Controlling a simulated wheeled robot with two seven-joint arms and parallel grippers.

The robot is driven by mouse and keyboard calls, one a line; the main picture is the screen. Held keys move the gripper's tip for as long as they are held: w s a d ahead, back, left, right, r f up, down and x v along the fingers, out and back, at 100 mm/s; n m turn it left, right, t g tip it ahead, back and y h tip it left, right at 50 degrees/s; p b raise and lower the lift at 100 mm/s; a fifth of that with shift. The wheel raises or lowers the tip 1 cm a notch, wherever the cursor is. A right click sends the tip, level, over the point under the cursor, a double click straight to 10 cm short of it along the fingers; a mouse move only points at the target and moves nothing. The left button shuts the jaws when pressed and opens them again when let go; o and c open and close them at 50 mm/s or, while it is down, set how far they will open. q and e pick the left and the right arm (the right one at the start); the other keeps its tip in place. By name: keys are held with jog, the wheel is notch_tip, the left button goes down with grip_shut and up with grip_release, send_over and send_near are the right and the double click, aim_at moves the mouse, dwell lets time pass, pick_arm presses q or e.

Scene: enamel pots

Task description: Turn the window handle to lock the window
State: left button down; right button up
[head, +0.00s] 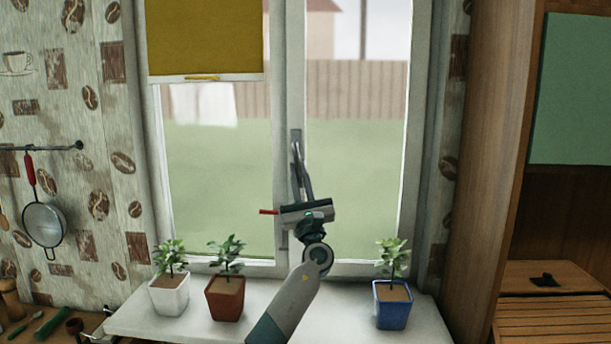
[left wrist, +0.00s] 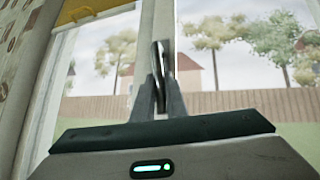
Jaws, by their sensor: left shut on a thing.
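The window (head: 232,180) is closed, its two panes meeting at a white middle frame. The window handle (head: 296,138) is on that frame, its grey mounting plate showing above my gripper. My left gripper (head: 300,165) reaches up to it from below and its fingers are shut on the handle. In the left wrist view the handle (left wrist: 161,62) stands upright between the fingertips of my left gripper (left wrist: 160,90). The fingers hide part of the handle. My right gripper is in neither view.
A white pot (head: 169,294), a brown pot (head: 225,298) and a blue pot (head: 393,304), each with a plant, stand on the white sill (head: 345,325) below. A yellow blind (head: 205,38) covers the upper left pane. A wooden cabinet (head: 490,150) stands at right.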

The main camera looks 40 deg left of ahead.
pick_arm(q)
jog(key=m+t, duration=0.1)
jog(key=m+t+h, duration=0.1)
jog(key=m, duration=0.1)
jog(key=a+m+t+h, duration=0.1)
jog(key=shift+s, duration=0.35)
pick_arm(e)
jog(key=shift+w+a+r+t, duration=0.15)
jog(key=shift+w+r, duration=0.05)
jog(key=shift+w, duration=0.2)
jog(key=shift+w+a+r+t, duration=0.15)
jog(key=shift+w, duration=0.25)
pick_arm(q)
jog(key=c, duration=1.8)
grip_release()
jog(key=shift+a, duration=0.1)
jog(key=shift+o, duration=0.2)
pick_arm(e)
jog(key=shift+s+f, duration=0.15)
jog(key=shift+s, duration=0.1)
